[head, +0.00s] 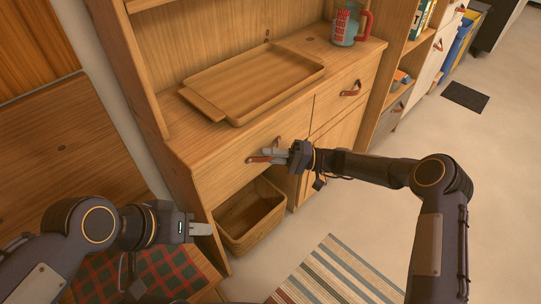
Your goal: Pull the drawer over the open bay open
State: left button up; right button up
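The wooden drawer (228,163) over the open bay (222,213) is in the left part of the cabinet. Its front looks flush with the cabinet face. Its brown leather pull (256,159) is partly hidden by my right gripper. My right gripper (272,154) is at this pull, with its grey fingers reaching over it from the right. I cannot tell whether the fingers are shut on the leather. My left gripper (203,229) is low at the left, apart from the cabinet front, with nothing visible in it; its finger gap is not clear.
A wooden basket (262,225) sits in the bay. A wooden tray (270,82) and a mug (345,25) stand on the cabinet top. Another drawer with a leather pull (351,90) is to the right. A striped rug (335,278) lies on the open floor in front.

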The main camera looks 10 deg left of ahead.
jog(key=shift+a, duration=0.1)
grip_shut()
dwell(0.3)
jog(key=s+d, duration=0.5)
jog(key=d, duration=0.3)
jog(key=s+d+p, duration=0.1)
jog(key=s+d, duration=0.5)
jog(key=d, duration=0.2)
jog(key=shift+d, duration=0.2)
jog(key=shift+w, duration=0.1)
grip_release()
